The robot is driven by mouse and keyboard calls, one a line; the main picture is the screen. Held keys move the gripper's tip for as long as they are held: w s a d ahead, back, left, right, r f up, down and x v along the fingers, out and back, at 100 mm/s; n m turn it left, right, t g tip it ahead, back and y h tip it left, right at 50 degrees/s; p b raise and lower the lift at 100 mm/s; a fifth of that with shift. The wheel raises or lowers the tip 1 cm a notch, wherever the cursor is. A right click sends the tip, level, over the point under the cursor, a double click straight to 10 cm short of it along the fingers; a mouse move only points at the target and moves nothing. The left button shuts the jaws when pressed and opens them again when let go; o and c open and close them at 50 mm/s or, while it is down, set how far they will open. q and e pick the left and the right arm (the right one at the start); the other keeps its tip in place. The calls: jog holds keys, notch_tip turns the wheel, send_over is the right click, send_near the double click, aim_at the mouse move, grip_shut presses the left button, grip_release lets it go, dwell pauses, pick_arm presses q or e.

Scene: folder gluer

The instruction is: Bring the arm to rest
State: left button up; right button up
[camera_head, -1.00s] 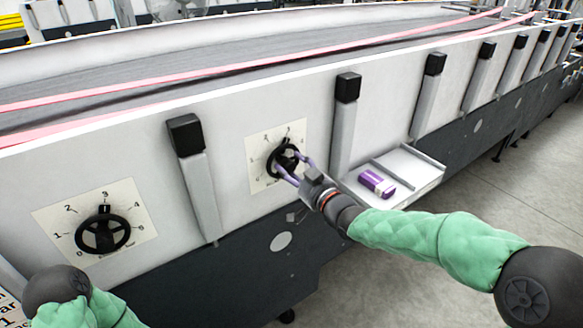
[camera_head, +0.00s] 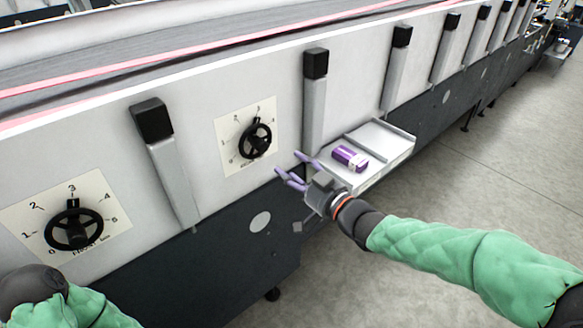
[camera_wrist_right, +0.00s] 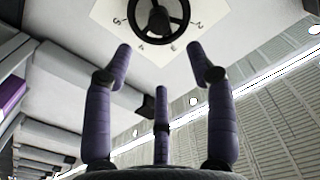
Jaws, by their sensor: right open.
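My right gripper (camera_head: 292,171) is in the middle of the head view, in front of the machine's side and apart from it. Its purple fingers are spread and hold nothing; they also show in the right wrist view (camera_wrist_right: 165,85). A black handwheel (camera_head: 255,140) on a white numbered plate is up and left of the fingertips. The wheel also shows at the top of the right wrist view (camera_wrist_right: 158,18), beyond the fingers and clear of them. Part of my left arm shows at the lower left of the head view; its gripper is out of view.
A second handwheel (camera_head: 74,228) on a numbered plate is at the left. A white shelf (camera_head: 392,150) juts out just right of my right gripper, with a purple and white object (camera_head: 350,158) on it. Black-capped posts (camera_head: 315,64) line the machine. Open floor (camera_head: 480,190) lies at the right.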

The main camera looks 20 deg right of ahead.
jog(key=a+f+m+g+h, duration=0.3)
jog(key=f+g, duration=0.4)
jog(key=f, duration=2.2)
jog(key=s+a+f+g, duration=0.4)
jog(key=s+f, duration=0.6)
jog(key=f, duration=0.1)
jog(key=s+a+f+g, duration=0.4)
jog(key=s+f+g, duration=0.1)
jog(key=s+f, duration=0.6)
jog(key=shift+a+f+g+y, duration=0.15)
jog(key=shift+f+g+y, duration=0.15)
jog(key=shift+y, duration=0.1)
